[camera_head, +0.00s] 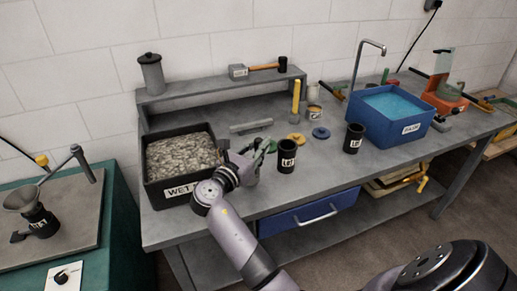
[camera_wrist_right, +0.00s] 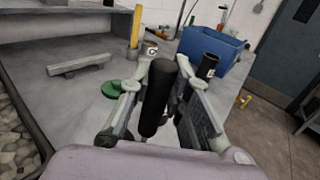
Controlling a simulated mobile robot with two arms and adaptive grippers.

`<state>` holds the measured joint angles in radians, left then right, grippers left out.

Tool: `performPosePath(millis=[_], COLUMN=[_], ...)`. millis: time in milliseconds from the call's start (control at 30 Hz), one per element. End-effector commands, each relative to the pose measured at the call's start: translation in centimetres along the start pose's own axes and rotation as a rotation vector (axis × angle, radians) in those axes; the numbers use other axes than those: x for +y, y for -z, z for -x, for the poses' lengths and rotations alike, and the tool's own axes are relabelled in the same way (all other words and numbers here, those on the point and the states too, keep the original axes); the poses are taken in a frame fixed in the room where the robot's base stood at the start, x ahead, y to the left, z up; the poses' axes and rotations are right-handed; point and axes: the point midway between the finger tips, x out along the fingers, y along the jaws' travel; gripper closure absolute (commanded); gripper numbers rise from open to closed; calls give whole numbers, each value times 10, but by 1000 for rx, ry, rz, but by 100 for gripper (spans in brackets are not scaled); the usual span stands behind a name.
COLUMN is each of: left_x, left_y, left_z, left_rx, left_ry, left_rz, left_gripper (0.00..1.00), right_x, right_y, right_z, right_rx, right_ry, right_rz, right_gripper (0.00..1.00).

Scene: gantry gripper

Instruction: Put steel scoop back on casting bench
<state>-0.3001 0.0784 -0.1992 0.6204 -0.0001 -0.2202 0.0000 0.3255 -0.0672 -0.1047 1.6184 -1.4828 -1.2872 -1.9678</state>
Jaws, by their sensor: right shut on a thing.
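My right gripper (camera_head: 258,150) is over the casting bench (camera_head: 320,185), just right of the wet sand bin. In the right wrist view my right gripper (camera_wrist_right: 160,100) is shut on a dark, round-ended handle (camera_wrist_right: 157,98), which looks like that of the steel scoop. The handle stands up between the fingers. The scoop's steel part is hidden below the gripper and wrist, so I cannot tell whether it touches the bench. My left gripper is not in view.
A black bin (camera_head: 163,197) of wet material stands left of the gripper. A black cup (camera_head: 287,155) is close on its right, another (camera_head: 353,138) farther right. A green disc (camera_wrist_right: 115,88), grey bar (camera_head: 250,127) and yellow disc (camera_head: 296,137) lie nearby. A blue water tub (camera_head: 390,127) stands right.

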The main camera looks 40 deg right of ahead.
Motion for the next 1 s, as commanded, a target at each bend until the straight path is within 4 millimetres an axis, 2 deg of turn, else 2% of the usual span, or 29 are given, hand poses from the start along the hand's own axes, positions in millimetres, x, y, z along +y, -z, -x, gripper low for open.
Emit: performPosePath(millis=[100,467,500,800,1000], left_x=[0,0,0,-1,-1], left_y=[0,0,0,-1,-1], left_z=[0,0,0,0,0], left_rx=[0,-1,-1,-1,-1], left_ry=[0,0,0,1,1], left_rz=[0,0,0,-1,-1], left_gripper=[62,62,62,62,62], right_x=[0,0,0,0,0], right_y=[10,14,14,14,14], right_z=[0,0,0,0,0], right_rx=[-2,-1,-1,0,0], right_ry=[-1,-1,-1,0,0], right_rz=[0,-1,-1,-1,-1], right_gripper=[100,100,81,62,62])
